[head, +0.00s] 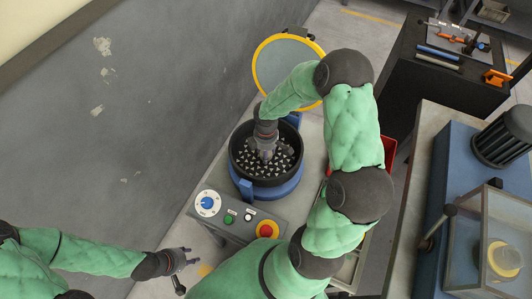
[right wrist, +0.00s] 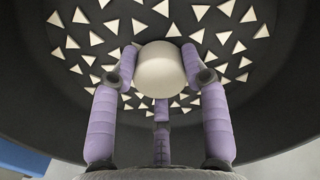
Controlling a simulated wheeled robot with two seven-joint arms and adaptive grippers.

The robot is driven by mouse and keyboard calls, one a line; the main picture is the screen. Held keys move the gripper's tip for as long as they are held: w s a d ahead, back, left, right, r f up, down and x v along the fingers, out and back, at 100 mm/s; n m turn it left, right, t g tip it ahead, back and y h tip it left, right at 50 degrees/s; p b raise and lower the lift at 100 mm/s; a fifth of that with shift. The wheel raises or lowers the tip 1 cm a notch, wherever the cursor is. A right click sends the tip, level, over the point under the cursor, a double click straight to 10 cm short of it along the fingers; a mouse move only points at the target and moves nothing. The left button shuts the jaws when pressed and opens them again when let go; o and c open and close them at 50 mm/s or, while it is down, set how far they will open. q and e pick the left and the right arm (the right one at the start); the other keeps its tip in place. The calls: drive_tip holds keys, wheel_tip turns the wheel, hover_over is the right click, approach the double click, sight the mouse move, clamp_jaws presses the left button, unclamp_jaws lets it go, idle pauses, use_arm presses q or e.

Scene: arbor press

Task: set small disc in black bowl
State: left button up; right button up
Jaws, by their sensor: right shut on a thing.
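The black bowl (head: 236,165) sits on a blue round base and its floor is covered with many small pale triangular pieces. My right gripper (head: 264,152) reaches down into the bowl from above. In the right wrist view its purple fingers (right wrist: 160,66) are closed around the small disc (right wrist: 160,72), a plain off-white round piece. The bowl floor with the triangles (right wrist: 92,38) lies beyond the disc; I cannot tell whether the disc touches it. The disc is not distinct in the head view. My left gripper (head: 188,259) is empty, fingers apart, left of the control box.
A control box (head: 238,216) with a blue dial, buttons and a red-yellow stop knob stands in front of the bowl. A round yellow-rimmed lid (head: 286,62) stands behind it. A black tool bench (head: 446,80) and a blue machine (head: 440,190) are to the right; the wall is left.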

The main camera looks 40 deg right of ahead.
drive_tip(key=shift+f, duration=0.15)
drive_tip(key=o, duration=1.2)
wheel_tip(320, 180, up, 12)
drive_tip(key=p, duration=0.4)
drive_tip(key=shift+r, duration=0.2)
